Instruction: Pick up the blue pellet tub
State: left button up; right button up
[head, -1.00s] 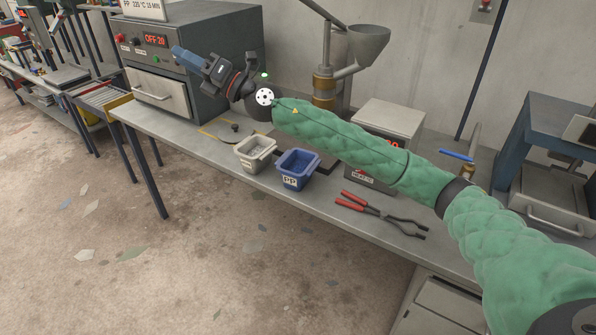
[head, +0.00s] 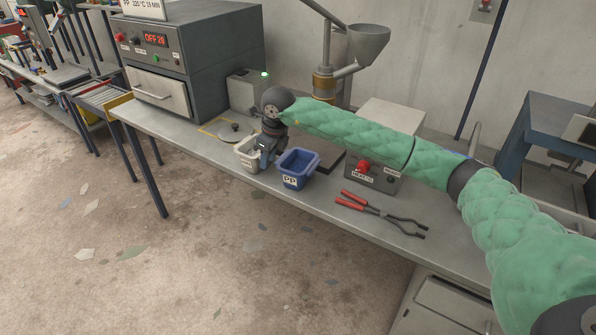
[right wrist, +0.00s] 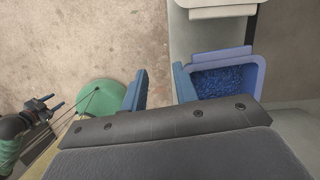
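The blue pellet tub (head: 297,169), with a white PP label on its front, stands upright on the bench. In the right wrist view the blue tub (right wrist: 257,76) shows dark blue pellets inside. My right gripper (head: 264,158) points down just left of the blue tub, in front of the pale tub. In the right wrist view its two blue fingers (right wrist: 159,90) are spread with nothing between them. One finger appears close to the tub's wall; contact cannot be told. My left gripper (right wrist: 52,103) is at the left of the right wrist view, fingers apart and empty.
The pale tub (head: 246,160) stands left of the blue one, partly hidden by my gripper. Red-handled pliers (head: 370,208) lie to the right. A control box with a red button (head: 365,170) and an oven (head: 185,60) stand behind. The bench front edge is close.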

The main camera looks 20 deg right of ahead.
aim_at(290, 180)
jog(key=d+f+h+p, duration=0.1)
jog(key=d+f, duration=0.1)
jog(key=d+f+g+p, duration=0.1)
jog(key=d+f, duration=0.1)
jog(key=f, duration=0.1)
jog(key=s+d+f+h+p, duration=0.1)
jog(key=d+f, duration=0.1)
jog(key=f, duration=0.1)
jog(key=shift+f+m+h+p, duration=0.2)
jog(key=shift+m+h+p, duration=0.1)
pick_arm(q)
notch_tip(290, 180, down, 15)
jog(key=a, duration=0.1)
jog(key=shift+s, duration=0.45)
pick_arm(e)
grip_shut()
